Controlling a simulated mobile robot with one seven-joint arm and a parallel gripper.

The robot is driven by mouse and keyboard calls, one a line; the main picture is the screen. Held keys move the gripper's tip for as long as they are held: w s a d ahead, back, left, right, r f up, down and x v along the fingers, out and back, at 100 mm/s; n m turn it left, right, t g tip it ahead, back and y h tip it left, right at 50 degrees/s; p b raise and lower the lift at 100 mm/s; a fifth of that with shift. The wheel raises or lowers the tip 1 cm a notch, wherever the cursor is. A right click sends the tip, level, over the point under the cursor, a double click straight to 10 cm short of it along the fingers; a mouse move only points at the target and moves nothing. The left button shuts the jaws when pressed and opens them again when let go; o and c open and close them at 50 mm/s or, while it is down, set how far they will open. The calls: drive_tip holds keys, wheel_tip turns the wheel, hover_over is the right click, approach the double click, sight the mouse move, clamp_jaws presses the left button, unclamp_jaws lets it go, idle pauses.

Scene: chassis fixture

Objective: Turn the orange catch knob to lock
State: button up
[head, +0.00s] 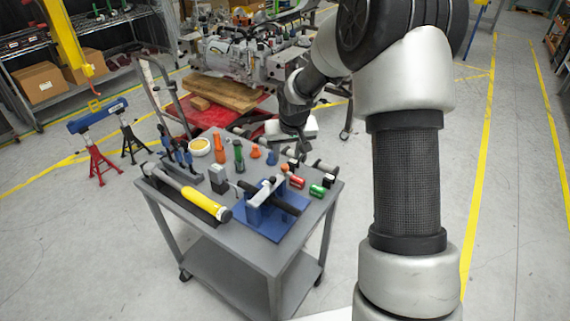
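A blue fixture (254,214) with a dark bar across it stands on the grey cart top. A small orange piece (285,168) shows just behind the fixture; it may be the catch knob, but it is too small to tell its shape or turn. Another short orange piece (256,152) stands farther back. My gripper (304,148) points down over the back right of the cart, behind and above the orange piece near the fixture. Its fingers are small and dark, and I cannot tell whether they are open or touching anything.
A yellow-handled hammer (200,199) lies along the cart's (256,256) left front. An orange-handled tool (221,148) and a green one (239,156) stand at the back. Red (297,182) and green (318,190) cylinders lie at the right edge.

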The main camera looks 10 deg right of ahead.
sight(285, 166)
drive_tip(key=x, duration=0.7)
clamp_jaws()
